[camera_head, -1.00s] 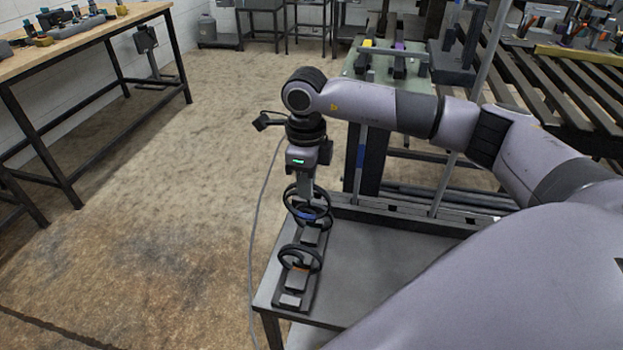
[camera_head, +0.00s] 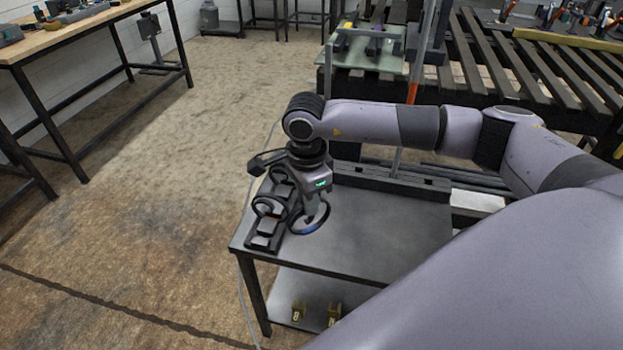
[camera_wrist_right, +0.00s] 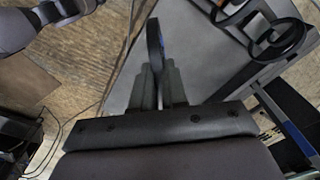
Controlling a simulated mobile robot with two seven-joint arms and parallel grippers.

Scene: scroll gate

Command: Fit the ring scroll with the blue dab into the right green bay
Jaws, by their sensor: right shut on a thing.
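My right gripper (camera_head: 309,208) is shut on a dark ring scroll with a blue dab (camera_head: 309,228), held beside the black holder and above the grey table. In the right wrist view the ring (camera_wrist_right: 154,42) stands nearly edge-on between my right fingers (camera_wrist_right: 160,84); its dab is not clear there. The green board (camera_head: 393,65) stands at the back, beyond the table, with dark blocks and yellow and purple marks on it. I cannot make out its separate bays. My left gripper is not in view.
The black holder (camera_head: 262,243) stands at the left end of the grey table (camera_head: 375,235), with another dark ring (camera_head: 269,207) on it. A dark ledge and a grey post (camera_head: 409,105) lie between the table and green board. The table's right part is clear.

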